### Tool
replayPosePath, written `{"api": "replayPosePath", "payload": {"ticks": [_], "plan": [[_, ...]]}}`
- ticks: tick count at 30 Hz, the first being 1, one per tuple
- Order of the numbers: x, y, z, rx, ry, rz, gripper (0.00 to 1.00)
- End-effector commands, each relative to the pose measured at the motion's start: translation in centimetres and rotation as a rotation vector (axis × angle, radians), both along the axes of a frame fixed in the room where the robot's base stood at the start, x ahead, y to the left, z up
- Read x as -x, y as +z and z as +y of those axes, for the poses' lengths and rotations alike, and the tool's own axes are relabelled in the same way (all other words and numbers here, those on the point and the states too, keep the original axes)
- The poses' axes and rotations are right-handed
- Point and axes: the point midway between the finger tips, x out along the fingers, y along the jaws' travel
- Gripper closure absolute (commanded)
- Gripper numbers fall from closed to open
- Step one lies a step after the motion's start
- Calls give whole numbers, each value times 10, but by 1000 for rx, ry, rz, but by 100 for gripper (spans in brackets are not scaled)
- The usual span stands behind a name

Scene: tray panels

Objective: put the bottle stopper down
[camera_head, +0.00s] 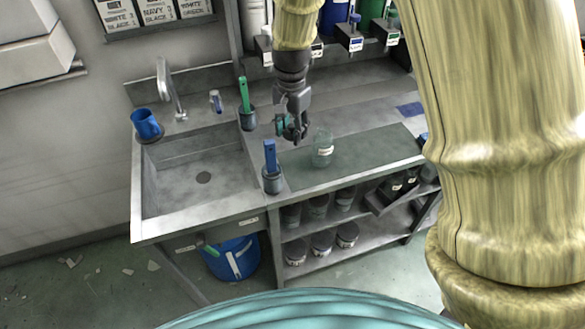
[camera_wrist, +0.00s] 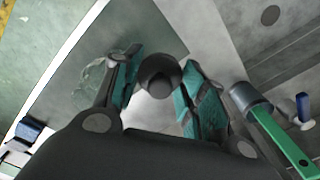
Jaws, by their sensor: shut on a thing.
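My gripper (camera_head: 291,128) hangs above the counter, left of and behind the clear glass bottle in the head view. In the wrist view, my gripper (camera_wrist: 160,95) has its two teal-padded fingers on either side of a dark round stopper (camera_wrist: 160,74) and is shut on it. I cannot make the stopper out clearly in the head view. The clear bottle (camera_head: 322,150) with a pale label stands upright on the green mat (camera_head: 362,158), apart from my gripper. The bottle also shows faintly in the wrist view (camera_wrist: 90,86), left of the fingers.
A sink (camera_head: 203,178) fills the counter's left part. A green-handled tool (camera_head: 244,95) and a blue-handled tool (camera_head: 270,155) stand in dark holders near the sink's right side. A blue cup (camera_head: 146,123) is at the sink's left corner. The mat right of the bottle is clear.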

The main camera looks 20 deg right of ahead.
Motion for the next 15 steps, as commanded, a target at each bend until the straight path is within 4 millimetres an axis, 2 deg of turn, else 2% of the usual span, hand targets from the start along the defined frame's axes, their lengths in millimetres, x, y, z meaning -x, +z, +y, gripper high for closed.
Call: {"api": "replayPosePath", "payload": {"ticks": [3, 8, 11, 15], "plan": [[0, -1, -1, -3, -114, -4, 73], [0, 1, -2, -6, -191, -3, 73], [0, -6, -2, -6, -204, -2, 73], [1, -26, -2, -6, -203, 0, 73]]}}
